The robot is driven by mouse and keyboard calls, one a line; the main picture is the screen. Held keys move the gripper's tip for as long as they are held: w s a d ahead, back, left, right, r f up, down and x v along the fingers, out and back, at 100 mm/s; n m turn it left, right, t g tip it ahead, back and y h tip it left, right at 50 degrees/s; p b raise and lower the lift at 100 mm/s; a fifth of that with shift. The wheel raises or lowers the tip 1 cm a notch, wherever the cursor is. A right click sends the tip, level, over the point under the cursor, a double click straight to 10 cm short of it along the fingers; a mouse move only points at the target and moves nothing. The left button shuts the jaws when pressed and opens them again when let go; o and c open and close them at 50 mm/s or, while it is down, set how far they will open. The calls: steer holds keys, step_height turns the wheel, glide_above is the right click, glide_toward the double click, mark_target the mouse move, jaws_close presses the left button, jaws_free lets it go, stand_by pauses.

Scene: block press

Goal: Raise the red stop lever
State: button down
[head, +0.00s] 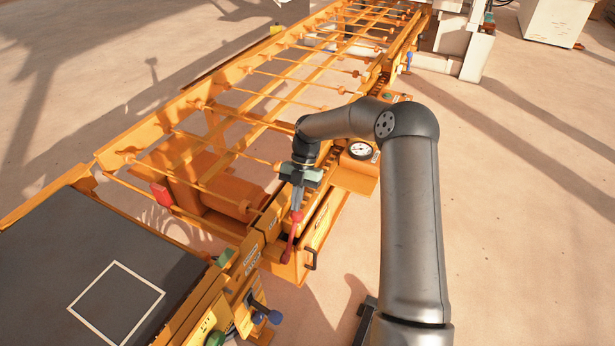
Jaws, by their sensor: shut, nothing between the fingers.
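The red stop lever (291,240) is on the near side of the orange conveyor frame, by an orange box. It slants, with its upper end just under my gripper and its lower, rounded end at the lower left. My gripper (297,206) points down over the lever's upper end. Its fingers are shut with nothing between them. In this view the fingertips overlap or meet the top of the lever; I cannot tell whether they touch.
The orange conveyor (262,122) with bare cross rods runs to the upper right. A dark belt with a white square outline (117,302) lies lower left. A gauge (360,150) sits behind the gripper. Blue knobs (267,316) and a dark handle (311,259) stand near the lever. Open floor lies right.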

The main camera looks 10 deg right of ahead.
steer(key=w+d+r, duration=0.2)
steer(key=w+d, duration=0.2)
steer(key=w, duration=0.2)
steer(key=shift+w+d+b, duration=0.35)
steer(key=shift+w+b, duration=0.05)
steer(key=shift+b, duration=0.05)
steer(key=s+a+r+m+t+h+p, duration=0.1)
steer(key=s+a+r+m+h, duration=0.1)
steer(key=s+r+m, duration=0.55)
steer(key=s+a+r+m+t+h, duration=0.1)
steer(key=s+a+r+m+h, duration=0.1)
steer(key=s+r+m, duration=0.5)
steer(key=s+d+m+t+y+p, duration=0.1)
steer(key=s+d+m+t, duration=0.2)
steer(key=s+m, duration=1.2)
steer(key=s+r, duration=0.1)
steer(key=s, duration=0.7)
steer(key=shift+s, duration=0.2)
